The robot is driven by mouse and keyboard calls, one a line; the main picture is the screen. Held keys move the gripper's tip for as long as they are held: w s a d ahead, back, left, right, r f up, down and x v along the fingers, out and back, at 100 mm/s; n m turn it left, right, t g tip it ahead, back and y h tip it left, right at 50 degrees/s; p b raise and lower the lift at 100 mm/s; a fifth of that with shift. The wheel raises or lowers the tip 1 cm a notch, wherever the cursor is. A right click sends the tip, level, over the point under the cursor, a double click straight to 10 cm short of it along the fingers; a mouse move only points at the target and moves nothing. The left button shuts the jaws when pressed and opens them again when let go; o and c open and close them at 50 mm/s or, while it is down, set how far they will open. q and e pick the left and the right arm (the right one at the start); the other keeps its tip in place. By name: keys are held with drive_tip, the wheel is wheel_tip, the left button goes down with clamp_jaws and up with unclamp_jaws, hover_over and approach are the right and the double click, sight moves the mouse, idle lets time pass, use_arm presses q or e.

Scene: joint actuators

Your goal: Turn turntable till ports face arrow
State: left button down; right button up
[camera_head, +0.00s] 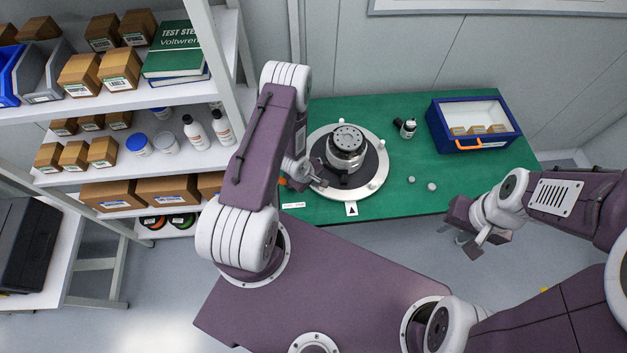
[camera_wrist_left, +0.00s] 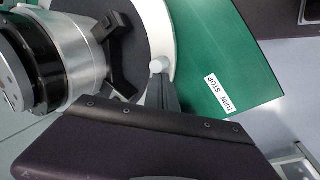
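The turntable (camera_head: 378,174) is a dark disc with a pale rim and white pegs, on the green table. A silver and black actuator (camera_head: 346,148) stands upright at its centre. It also shows large in the left wrist view (camera_wrist_left: 72,65). A dark block (camera_wrist_left: 118,45) sits at its side, possibly the ports. The arrow card (camera_head: 351,209) lies at the table's front edge. My left gripper (camera_head: 320,183) is at the rim's front left. Its fingers look closed together (camera_wrist_left: 160,85), beside a white peg (camera_wrist_left: 159,65); contact is unclear. My right gripper (camera_head: 468,243) is open and empty, off the table.
A "TURN STOP" label (camera_head: 294,205) lies left of the arrow. Right of the turntable are two small pale knobs (camera_head: 432,187), a small black part (camera_head: 408,128) and a blue bin (camera_head: 450,143). Shelves (camera_head: 120,150) with boxes and bottles stand at the left.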

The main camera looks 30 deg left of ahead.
use_arm(q)
drive_tip(key=shift+s+d, duration=0.2)
drive_tip(key=shift+d, duration=0.55)
drive_tip(key=shift+s+d, duration=0.15)
drive_tip(key=shift+d, duration=0.8)
drive_tip(key=shift+d, duration=0.95)
drive_tip(key=shift+d, duration=1.05)
